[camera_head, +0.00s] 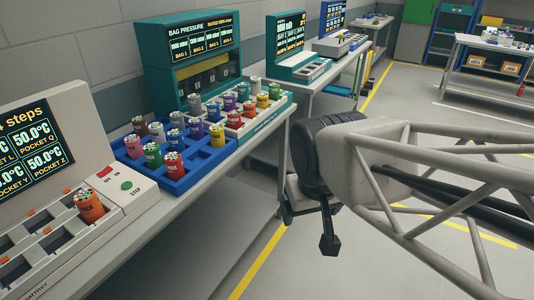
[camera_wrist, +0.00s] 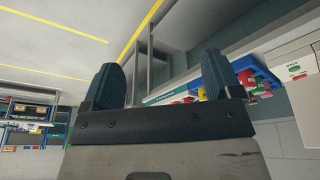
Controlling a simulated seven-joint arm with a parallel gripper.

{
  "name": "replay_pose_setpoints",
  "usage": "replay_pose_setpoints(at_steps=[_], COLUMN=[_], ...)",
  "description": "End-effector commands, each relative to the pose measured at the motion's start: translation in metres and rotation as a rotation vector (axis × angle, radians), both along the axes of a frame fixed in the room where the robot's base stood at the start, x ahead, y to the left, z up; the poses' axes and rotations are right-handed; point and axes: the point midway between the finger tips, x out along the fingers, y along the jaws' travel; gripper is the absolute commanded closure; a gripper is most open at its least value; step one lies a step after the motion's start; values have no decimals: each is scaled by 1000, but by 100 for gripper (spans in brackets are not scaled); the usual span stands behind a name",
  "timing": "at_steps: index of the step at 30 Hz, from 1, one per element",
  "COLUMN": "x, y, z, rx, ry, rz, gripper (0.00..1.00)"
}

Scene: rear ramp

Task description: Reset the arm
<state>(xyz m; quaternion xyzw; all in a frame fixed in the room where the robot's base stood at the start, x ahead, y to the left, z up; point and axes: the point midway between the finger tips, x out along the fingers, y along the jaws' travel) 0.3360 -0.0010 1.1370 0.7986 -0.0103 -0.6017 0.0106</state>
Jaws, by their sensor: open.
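My arm (camera_head: 370,160) comes in from the right in the head view and ends beside the bench, over open floor. Its wrist end hangs low, past the bench's front edge. My gripper (camera_wrist: 159,62) shows in the wrist view with its two dark blue fingers wide apart. Nothing is between the fingers, and they touch nothing that I can see. In the head view I cannot make out the fingers clearly.
A long bench (camera_head: 215,165) at left holds a warmer (camera_head: 60,215) with one orange canister (camera_head: 90,207), a blue tray (camera_head: 183,182) of coloured canisters and a bag pressure unit (camera_head: 188,60). The floor (camera_head: 340,270) around the arm is clear.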

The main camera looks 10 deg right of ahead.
Motion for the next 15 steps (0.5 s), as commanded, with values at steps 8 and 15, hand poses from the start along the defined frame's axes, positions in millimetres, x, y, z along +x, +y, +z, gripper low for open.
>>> replay_pose_setpoints(at_steps=[8, 15], x=[-21, -21], y=[-3, -3], z=[1, 1], rx=[26, 25], ry=[49, 47], rz=[-19, -18], gripper=[16, 16])
